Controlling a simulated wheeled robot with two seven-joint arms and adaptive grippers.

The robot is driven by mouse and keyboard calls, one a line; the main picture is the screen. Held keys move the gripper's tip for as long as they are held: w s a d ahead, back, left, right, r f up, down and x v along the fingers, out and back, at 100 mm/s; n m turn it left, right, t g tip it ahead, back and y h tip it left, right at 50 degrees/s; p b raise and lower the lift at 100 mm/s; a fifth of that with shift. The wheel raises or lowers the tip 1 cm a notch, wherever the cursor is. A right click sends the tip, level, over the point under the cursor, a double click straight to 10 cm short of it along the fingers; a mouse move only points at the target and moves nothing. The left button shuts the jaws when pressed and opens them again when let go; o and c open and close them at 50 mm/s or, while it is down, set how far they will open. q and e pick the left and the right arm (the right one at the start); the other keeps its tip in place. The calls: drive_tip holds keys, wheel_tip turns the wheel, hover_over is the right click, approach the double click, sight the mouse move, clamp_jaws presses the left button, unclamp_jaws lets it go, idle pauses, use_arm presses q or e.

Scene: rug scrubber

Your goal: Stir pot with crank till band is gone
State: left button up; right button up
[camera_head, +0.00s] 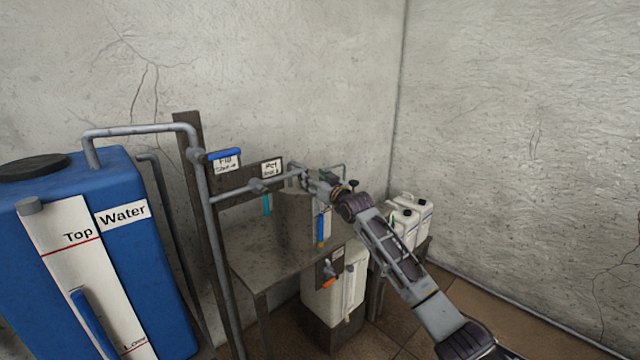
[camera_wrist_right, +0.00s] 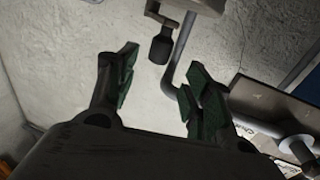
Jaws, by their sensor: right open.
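The pot looks to be the grey metal vessel (camera_head: 293,222) on the metal table, partly hidden by my right arm. A sign on the board behind it seems to read "Pot". My right gripper (camera_head: 318,184) is over the pot's top, open and empty. In the right wrist view its green-padded fingers (camera_wrist_right: 163,88) stand apart. A dark knob (camera_wrist_right: 160,49), likely the crank's handle, hangs from a small arm just beyond the fingertips, apart from them. A strip with blue in it (camera_head: 321,231) is on the pot's front; I cannot make out a band. My left gripper is out of view.
A blue water tank (camera_head: 150,225) stands at the left. Grey pipes (camera_head: 207,215) run from it toward the pot, with a blue-handled valve (camera_head: 224,154). A white container (camera_head: 338,290) is below the table (camera_head: 262,256). White jugs (camera_head: 411,218) stand right, behind my arm.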

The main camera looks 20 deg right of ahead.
drive_tip(key=shift+s+d, duration=0.2)
drive_tip(key=shift+s, duration=1.35)
